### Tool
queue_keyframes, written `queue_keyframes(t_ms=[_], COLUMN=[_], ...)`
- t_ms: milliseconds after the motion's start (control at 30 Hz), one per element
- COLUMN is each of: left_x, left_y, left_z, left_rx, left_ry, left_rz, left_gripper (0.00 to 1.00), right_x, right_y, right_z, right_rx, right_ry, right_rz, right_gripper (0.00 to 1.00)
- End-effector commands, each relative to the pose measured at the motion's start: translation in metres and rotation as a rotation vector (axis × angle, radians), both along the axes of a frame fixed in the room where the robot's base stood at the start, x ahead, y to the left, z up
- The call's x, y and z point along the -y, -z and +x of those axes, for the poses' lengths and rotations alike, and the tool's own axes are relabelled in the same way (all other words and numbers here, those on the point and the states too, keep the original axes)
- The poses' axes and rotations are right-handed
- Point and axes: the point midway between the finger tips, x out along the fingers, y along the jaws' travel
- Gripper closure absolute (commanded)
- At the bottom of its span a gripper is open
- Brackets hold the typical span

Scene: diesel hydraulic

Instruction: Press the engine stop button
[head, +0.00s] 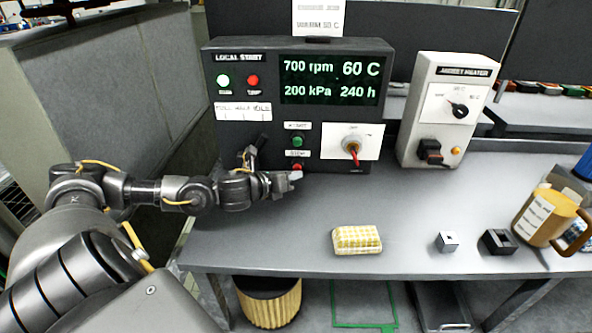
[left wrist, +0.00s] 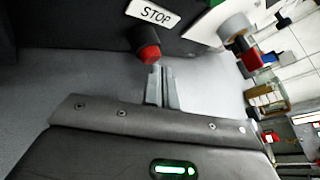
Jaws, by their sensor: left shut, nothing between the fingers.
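The engine stop button is a red push button (left wrist: 150,54) on a dark collar, below a white STOP label (left wrist: 153,13) in the left wrist view. In the head view the red button (head: 297,166) shows low on the dark LOCAL START panel (head: 232,140), partly hidden by my gripper. My left gripper (head: 294,176) is shut and empty, just in front of the button. In the left wrist view its closed fingertips (left wrist: 160,68) lie close to the red cap; I cannot tell whether they touch it. My right gripper is not in view.
A green start button (head: 297,141) sits above the stop button, and a red-handled rotary switch (head: 352,147) to its right. A jacket heater box (head: 432,125) stands further right.

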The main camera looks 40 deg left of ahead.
Motion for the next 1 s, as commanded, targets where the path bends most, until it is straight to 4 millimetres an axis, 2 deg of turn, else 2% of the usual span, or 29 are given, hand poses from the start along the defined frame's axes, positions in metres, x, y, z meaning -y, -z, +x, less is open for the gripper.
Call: queue_keyframes(t_ms=[1000], left_x=[-0.0066], left_y=[-0.0005], left_z=[0.0087], left_rx=[0.002], left_ry=[-0.001], left_rz=[0.0], left_gripper=[1.0], right_x=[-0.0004], right_y=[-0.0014], right_z=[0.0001], right_rx=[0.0], right_ry=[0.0], right_rz=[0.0], right_gripper=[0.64])
